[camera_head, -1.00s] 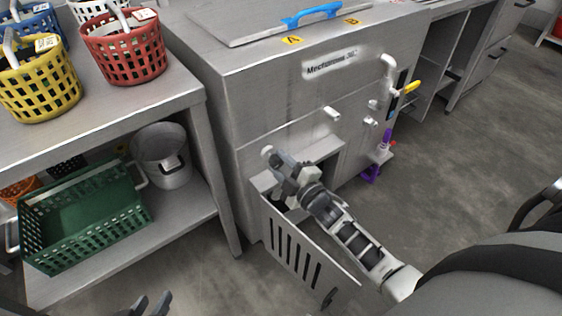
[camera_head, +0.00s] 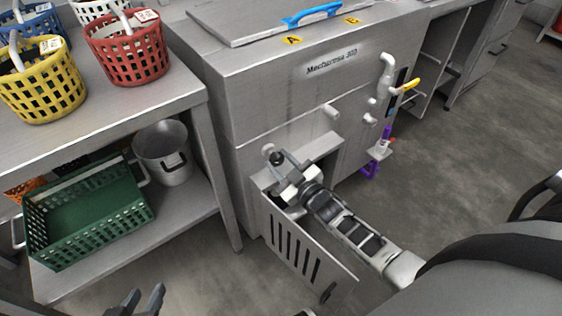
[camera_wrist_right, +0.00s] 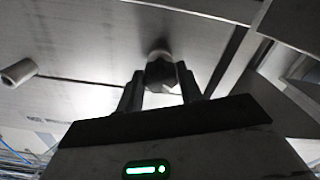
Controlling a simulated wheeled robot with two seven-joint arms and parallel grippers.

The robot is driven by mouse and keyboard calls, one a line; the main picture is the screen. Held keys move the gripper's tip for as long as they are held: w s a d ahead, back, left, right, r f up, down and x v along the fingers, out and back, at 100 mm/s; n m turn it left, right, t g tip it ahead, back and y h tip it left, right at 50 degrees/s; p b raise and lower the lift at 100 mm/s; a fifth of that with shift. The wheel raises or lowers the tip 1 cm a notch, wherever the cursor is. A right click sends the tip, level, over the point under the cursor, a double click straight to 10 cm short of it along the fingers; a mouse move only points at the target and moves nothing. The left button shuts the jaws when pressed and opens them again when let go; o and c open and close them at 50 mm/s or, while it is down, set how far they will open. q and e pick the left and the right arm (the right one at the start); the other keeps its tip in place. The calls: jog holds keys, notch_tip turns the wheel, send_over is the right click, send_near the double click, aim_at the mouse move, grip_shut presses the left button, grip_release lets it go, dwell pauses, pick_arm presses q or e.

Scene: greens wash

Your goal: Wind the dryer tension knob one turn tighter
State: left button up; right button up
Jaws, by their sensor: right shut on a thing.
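The steel dryer machine (camera_head: 290,110) stands in the middle of the head view. A small dark round knob (camera_head: 276,158) is on its lower front, above the slatted door opening. In the wrist view the dark, faceted knob (camera_wrist_right: 160,70) sits between the two fingertips of my right gripper (camera_wrist_right: 160,88). My right gripper (camera_head: 284,162) is shut on the knob, its arm reaching in from the lower right. Any marking on the knob cannot be made out. My left gripper (camera_head: 141,303) is empty at the bottom edge, its fingers apart.
The slatted door (camera_head: 295,250) hangs open below my right gripper. Pale pegs (camera_head: 331,110) and a white pipe (camera_head: 387,68) stick out of the front. A steel rack (camera_head: 120,245) at left holds coloured baskets, a green crate (camera_head: 85,215) and a pot (camera_head: 170,160).

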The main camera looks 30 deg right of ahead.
pick_arm(q)
jog(key=shift+s+f, duration=0.2)
dwell(0.3)
pick_arm(e)
jog(key=o, duration=1)
pick_arm(q)
jog(key=shift+t, duration=0.5)
jog(key=r+p, duration=0.1)
jog(key=r, duration=0.1)
jog(key=a+r+p, duration=0.1)
jog(key=r, duration=0.2)
jog(key=shift+s+p, duration=0.2)
jog(key=shift+p, duration=0.15)
pick_arm(e)
jog(key=s, duration=0.5)
jog(key=s+d, duration=0.1)
jog(key=s, duration=0.4)
jog(key=s+d, duration=0.1)
jog(key=s, duration=0.4)
jog(key=shift+s+d, duration=0.1)
jog(key=shift+s, duration=0.25)
